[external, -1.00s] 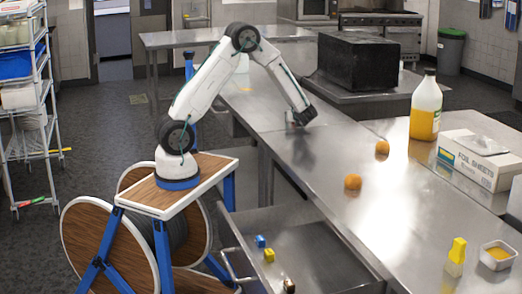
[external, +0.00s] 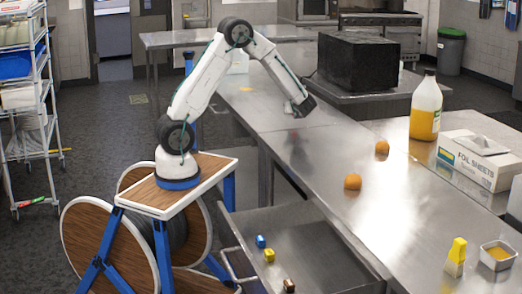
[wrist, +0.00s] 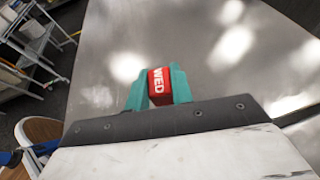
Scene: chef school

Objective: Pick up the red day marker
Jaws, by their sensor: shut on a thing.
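The red day marker (wrist: 160,86) is a small red block with white "WED" lettering. In the wrist view it sits between the teal fingers of my gripper (wrist: 159,88), which is shut on it. In the external view my gripper (external: 304,108) is above the steel counter (external: 330,150), with a faint reddish reflection on the metal below it. The marker itself is hard to make out in the external view.
A black box (external: 368,70) is behind. The open drawer (external: 310,250) holds small blue, yellow and brown blocks.

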